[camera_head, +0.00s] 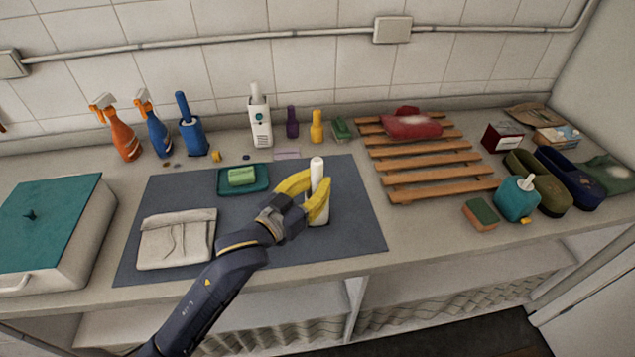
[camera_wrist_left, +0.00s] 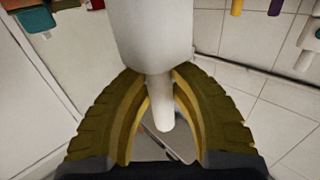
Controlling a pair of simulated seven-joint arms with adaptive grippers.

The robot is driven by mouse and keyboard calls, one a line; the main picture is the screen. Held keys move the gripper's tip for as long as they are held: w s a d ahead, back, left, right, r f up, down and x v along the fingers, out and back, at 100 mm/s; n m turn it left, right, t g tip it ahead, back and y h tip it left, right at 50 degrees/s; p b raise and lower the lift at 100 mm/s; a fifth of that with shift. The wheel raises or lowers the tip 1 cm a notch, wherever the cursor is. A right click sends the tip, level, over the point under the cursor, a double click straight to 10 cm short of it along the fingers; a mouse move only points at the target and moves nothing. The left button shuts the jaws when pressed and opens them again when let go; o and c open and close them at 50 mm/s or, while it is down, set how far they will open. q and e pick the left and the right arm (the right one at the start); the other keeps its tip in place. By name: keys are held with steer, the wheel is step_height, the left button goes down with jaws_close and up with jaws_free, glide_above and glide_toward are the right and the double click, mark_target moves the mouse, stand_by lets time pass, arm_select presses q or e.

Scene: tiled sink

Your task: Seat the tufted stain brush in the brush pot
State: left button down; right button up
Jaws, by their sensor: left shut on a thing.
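My left gripper (camera_head: 318,192) has yellow fingers and is shut on a white handled thing (camera_head: 317,165), above or at the right part of the grey mat. Its narrow upper part is upright and its wider white body (camera_head: 319,213) shows below the fingers. In the left wrist view the narrow part (camera_wrist_left: 159,100) lies between the fingers (camera_wrist_left: 160,95), beside the wide white cylinder (camera_wrist_left: 152,35). No tufts show, so I cannot tell whether this is the stain brush alone or standing in a pot. A blue pot (camera_head: 194,140) with a blue handle stands at the back. My right gripper is not in view.
The grey mat (camera_head: 350,235) also bears a folded cloth (camera_head: 176,240) and a teal soap dish (camera_head: 229,188). Spray bottles (camera_head: 122,138) and a white holder (camera_head: 260,128) stand behind. A wooden rack (camera_head: 410,168) lies right.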

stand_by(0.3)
arm_select(q)
steer(key=c, duration=1.3)
jaws_free()
steer(key=shift+f, duration=0.1)
steer(key=v, duration=1.2)
